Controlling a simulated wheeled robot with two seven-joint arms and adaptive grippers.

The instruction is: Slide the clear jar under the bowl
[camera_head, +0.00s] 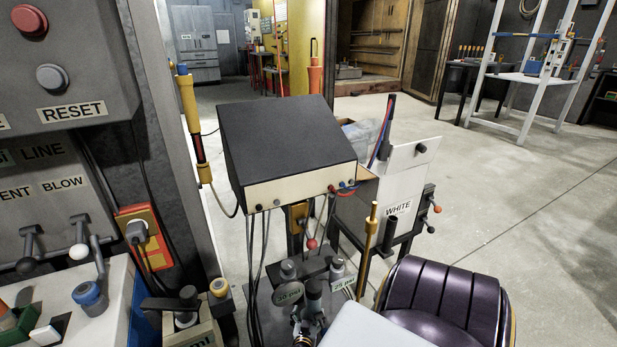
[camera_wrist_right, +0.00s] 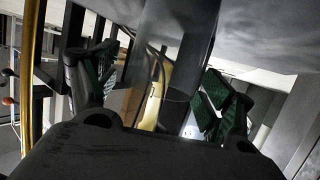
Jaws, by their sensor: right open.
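In the right wrist view, my right gripper (camera_wrist_right: 160,92) is open, with a dark finger with green-patterned pads on each side. A clear, see-through cylinder, which looks like the clear jar (camera_wrist_right: 180,55), stands between the fingers. Its curved rim shows near the fingertips. I see a gap beside the right finger; whether the left finger touches it I cannot tell. I cannot make out the bowl for certain in either view. In the head view, the right gripper is hard to pick out among the dark fittings at the bottom centre. My left gripper is not in view.
A dark box (camera_head: 290,145) on a stand with hanging cables fills the middle of the head view. A control panel (camera_head: 62,62) stands at left. Concrete floor (camera_head: 520,215) is open at right.

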